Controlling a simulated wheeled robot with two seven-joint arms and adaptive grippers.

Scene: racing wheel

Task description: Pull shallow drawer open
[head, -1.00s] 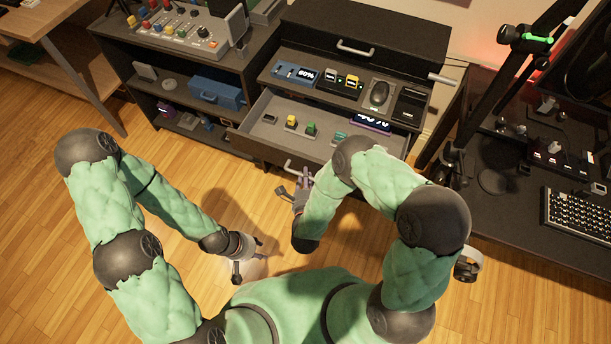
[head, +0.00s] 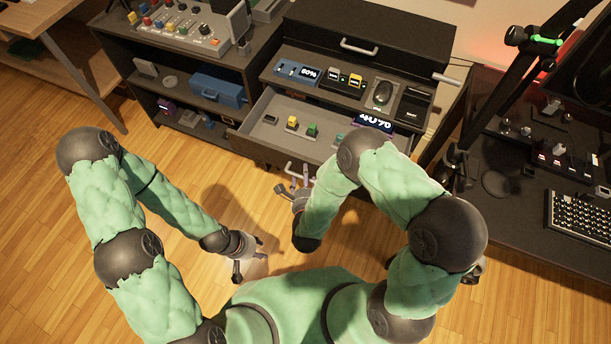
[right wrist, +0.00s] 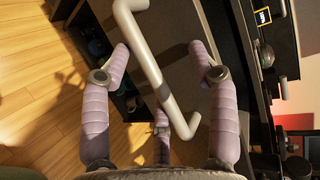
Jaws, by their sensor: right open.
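The shallow drawer (head: 262,152) of the dark cabinet stands pulled out in the head view, with several small items inside. Its pale bar handle (head: 300,172) is on the front face. In the right wrist view the handle (right wrist: 155,70) runs diagonally between the spread fingers of my right gripper (right wrist: 160,70). I cannot tell whether any finger touches it. In the head view my right gripper (head: 297,188) is at the handle, partly hidden by my right arm. My left gripper (head: 250,258) hangs low over the floor at the centre left, away from the drawer; its fingers look spread and empty.
Another handle (head: 358,47) is on the upper cabinet face. A shelf unit with a blue box (head: 218,90) stands left. A desk with a keyboard (head: 580,215) stands right. Wooden floor is clear at left.

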